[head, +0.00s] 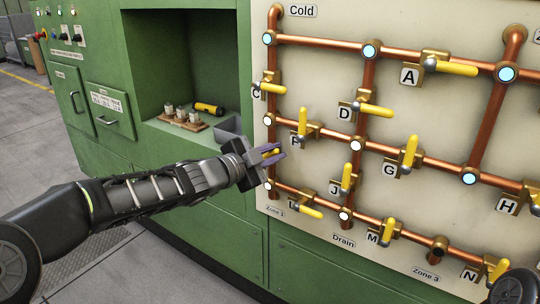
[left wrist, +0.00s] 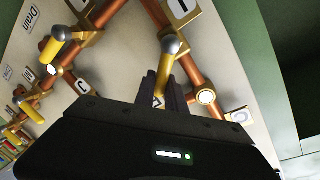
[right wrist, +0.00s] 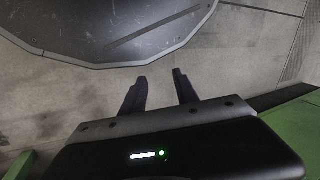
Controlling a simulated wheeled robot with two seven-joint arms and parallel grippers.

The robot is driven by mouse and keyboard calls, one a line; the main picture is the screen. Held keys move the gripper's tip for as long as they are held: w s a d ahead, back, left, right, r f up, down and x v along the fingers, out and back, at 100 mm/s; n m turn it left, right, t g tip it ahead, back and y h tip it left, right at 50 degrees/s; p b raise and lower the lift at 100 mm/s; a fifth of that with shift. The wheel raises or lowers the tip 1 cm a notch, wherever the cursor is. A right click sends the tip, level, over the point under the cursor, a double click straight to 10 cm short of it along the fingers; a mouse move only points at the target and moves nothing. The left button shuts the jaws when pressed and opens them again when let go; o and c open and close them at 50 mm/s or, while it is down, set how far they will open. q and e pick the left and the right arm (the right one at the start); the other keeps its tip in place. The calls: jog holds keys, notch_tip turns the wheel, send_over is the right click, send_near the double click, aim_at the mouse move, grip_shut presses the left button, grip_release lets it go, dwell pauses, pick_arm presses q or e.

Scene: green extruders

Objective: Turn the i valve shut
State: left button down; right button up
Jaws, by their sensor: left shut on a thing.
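My left gripper (head: 270,154) is at the left vertical copper pipe of the board, between two white pipe joints. It is shut on the yellow handle of the i valve, whose body and label it hides in the head view. In the left wrist view the i valve handle (left wrist: 167,62) runs from its silver hub down between the dark fingers, slanting away from the pipe. The label I (left wrist: 182,8) shows at the top edge of that view. My right gripper (right wrist: 160,90) is open and empty, above the grey floor, away from the board.
Near my left gripper are the F valve (head: 303,125) above right, the J valve (head: 347,178) to the right, and another yellow-handled valve (head: 303,208) below. A green cabinet recess (head: 185,60) holding small parts lies left of the board (head: 325,55).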

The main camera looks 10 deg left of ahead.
pick_arm(q)
jog(key=shift+s+d+f+m+y+b, duration=0.15)
jog(key=shift+f+m+y+b, duration=0.4)
jog(key=shift+m+b, duration=0.75)
jog(key=shift+d+f+m+y+b, duration=0.25)
jog(key=shift+f+m+b, duration=0.65)
jog(key=shift+b, duration=0.65)
jog(key=shift+s+d+f+m+y+b, duration=0.15)
jog(key=shift+f+m+y+b, duration=0.3)
jog(key=shift+m+b, duration=0.9)
jog(key=c, duration=1.4)
grip_release()
